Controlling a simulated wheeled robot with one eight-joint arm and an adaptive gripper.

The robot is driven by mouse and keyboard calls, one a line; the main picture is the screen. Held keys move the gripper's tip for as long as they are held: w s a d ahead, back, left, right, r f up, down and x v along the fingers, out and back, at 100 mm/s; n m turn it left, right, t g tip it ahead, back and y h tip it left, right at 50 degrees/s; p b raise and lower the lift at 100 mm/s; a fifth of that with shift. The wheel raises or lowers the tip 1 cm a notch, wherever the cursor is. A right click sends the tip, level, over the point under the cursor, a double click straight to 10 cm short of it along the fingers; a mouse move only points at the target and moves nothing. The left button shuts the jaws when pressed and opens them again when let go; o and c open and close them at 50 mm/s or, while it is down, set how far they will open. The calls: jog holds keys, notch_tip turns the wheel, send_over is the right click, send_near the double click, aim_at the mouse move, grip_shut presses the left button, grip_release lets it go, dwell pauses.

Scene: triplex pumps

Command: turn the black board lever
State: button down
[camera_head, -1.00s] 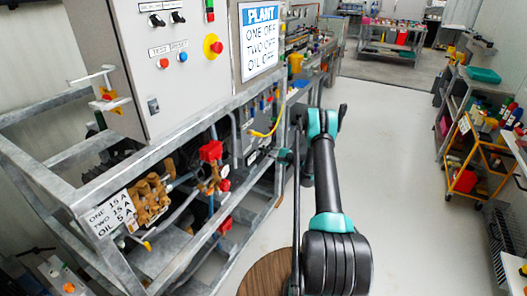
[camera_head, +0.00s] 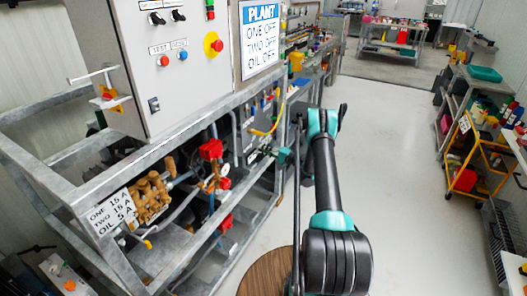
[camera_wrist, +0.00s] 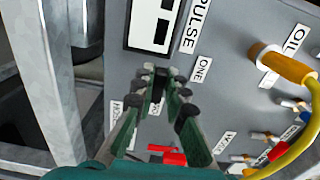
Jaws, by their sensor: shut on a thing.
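In the wrist view, the black lever (camera_wrist: 159,86) stands on the grey board (camera_wrist: 215,105), below a black-and-white panel. My gripper (camera_wrist: 163,88) has its two dark green, black-tipped fingers closed on either side of this lever, which hides most of its shape. The lever's turn angle is hard to read. A "ONE" label (camera_wrist: 202,69) is just to the right of the fingertips.
A yellow hose with an orange-brown fitting (camera_wrist: 282,62) curves down the right of the board. A red lever (camera_wrist: 167,154) sits below my fingers. A galvanised post (camera_wrist: 62,80) stands at the left. In the head view the floor (camera_head: 385,165) right of my arm is clear.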

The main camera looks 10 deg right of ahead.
jog(key=shift+s, duration=0.1)
dwell(0.3)
jog(key=c, duration=1.5)
grip_release()
jog(key=shift+c, duration=0.2)
jog(key=v, duration=1.2)
